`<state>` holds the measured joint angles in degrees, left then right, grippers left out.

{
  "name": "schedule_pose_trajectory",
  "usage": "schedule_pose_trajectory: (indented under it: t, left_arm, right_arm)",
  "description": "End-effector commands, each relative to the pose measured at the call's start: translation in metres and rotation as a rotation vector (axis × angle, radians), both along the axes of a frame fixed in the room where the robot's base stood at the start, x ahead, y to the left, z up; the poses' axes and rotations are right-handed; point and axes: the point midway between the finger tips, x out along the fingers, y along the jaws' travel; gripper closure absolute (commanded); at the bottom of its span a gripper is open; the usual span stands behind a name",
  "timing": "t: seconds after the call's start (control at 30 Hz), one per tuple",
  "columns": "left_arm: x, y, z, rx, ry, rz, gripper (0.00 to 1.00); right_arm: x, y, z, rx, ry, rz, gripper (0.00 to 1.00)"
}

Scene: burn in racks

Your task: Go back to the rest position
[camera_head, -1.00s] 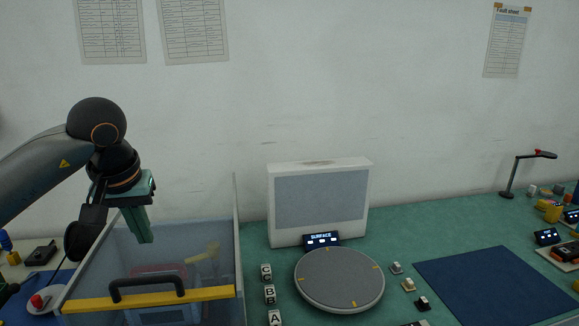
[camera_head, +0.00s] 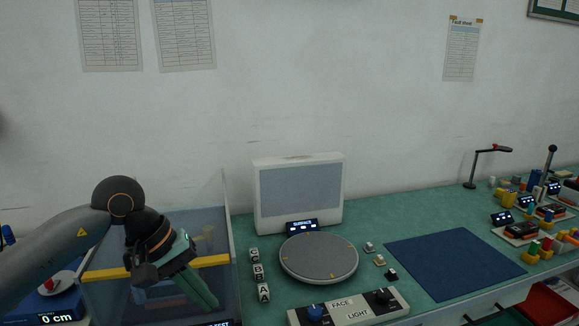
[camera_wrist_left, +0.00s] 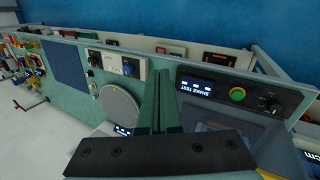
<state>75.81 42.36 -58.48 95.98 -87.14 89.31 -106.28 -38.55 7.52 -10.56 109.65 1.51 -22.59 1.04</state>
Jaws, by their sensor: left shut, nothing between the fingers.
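My left gripper (camera_head: 207,300) hangs at the lower left of the head view, its teal fingers together and empty, pointing down to the right. It is in front of the clear-walled box with the yellow bar (camera_head: 108,274). In the left wrist view the closed fingers (camera_wrist_left: 167,75) point up between the grey round plate (camera_wrist_left: 117,105) and the shake test panel (camera_wrist_left: 232,92). My right gripper is not in view.
The round turntable (camera_head: 319,259) stands before a white screen box (camera_head: 298,195). Lettered blocks A, B and C (camera_head: 258,271) lie left of it. A face and light control panel (camera_head: 349,307) is at the front. A blue mat (camera_head: 453,264) lies bare to the right.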

Motion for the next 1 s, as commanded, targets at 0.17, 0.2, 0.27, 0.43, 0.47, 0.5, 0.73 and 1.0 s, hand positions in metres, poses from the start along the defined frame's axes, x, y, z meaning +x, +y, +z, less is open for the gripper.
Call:
schedule_pose_trajectory:
  t: [0.17,0.2,0.27,0.43,0.47,0.5,0.73,1.0]
  left_arm:
    - [-0.041,-0.090,-0.024,-0.408,0.327,0.133,1.00]
    - [-0.050,-0.106,-0.023,-0.500,0.419,0.177,1.00]
    - [-0.060,-0.128,-0.020,-0.633,0.568,0.250,1.00]
    - [-0.072,-0.162,-0.002,-0.976,1.047,0.498,1.00]
    - [-0.070,-0.164,0.000,-1.031,1.138,0.547,1.00]
    - [-0.067,-0.165,0.003,-1.101,1.265,0.615,1.00]
    - [-0.034,-0.136,-0.020,-1.441,2.045,1.031,1.00]
    - [-0.026,-0.057,-0.147,1.123,-1.955,-0.983,1.00]
  right_arm:
    - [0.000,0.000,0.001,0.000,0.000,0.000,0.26]
    - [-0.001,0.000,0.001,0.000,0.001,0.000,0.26]
    - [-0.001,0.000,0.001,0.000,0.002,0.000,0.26]
    - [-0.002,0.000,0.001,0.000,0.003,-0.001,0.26]
    - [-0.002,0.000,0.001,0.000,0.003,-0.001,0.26]
    - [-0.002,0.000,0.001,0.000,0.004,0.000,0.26]
    - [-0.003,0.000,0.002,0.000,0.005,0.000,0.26]
    - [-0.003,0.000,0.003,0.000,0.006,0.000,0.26]
